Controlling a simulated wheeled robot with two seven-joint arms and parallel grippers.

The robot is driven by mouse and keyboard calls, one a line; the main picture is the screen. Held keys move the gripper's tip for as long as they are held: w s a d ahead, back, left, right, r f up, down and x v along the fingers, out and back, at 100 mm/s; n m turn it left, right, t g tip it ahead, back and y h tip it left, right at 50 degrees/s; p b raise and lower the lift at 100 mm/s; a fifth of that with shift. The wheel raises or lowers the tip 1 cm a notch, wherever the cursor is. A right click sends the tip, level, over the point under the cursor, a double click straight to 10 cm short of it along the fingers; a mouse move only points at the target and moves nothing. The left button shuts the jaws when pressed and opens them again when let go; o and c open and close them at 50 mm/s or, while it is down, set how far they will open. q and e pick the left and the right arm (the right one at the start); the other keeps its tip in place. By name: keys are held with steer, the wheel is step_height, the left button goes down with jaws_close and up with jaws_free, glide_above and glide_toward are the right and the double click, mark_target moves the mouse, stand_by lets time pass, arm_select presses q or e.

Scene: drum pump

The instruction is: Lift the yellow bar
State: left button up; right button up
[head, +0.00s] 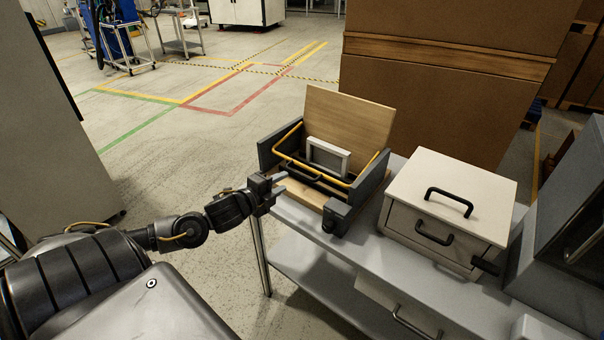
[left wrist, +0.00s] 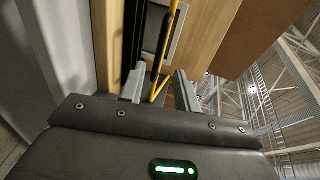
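The yellow bar (head: 311,169) is a thin U-shaped rod on a wooden box with dark grey sides (head: 368,180). It runs low across the box's front, with arms reaching back along both sides. My left gripper (head: 281,181) is at the box's front left corner, close to the bar's left bend. In the left wrist view the bar (left wrist: 176,28) comes down to a bend between the two spread fingers (left wrist: 160,88). The gripper is open; I cannot tell whether a finger touches the bar. My right gripper is not in view.
A pale-framed panel (head: 328,157) and a dark handle stand inside the box, before a raised wooden board (head: 348,118). The box stands on a grey table (head: 350,258). A cream cabinet (head: 450,195) with black handles is to its right. Large brown cartons (head: 440,100) stand behind.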

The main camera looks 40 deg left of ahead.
arm_select(q)
steer(key=p+x, duration=0.1)
steer(key=x, duration=0.9)
steer(key=shift+w+a+f, duration=0.1)
steer(key=shift+w, duration=0.3)
jaws_close()
steer(key=shift+f, duration=0.1)
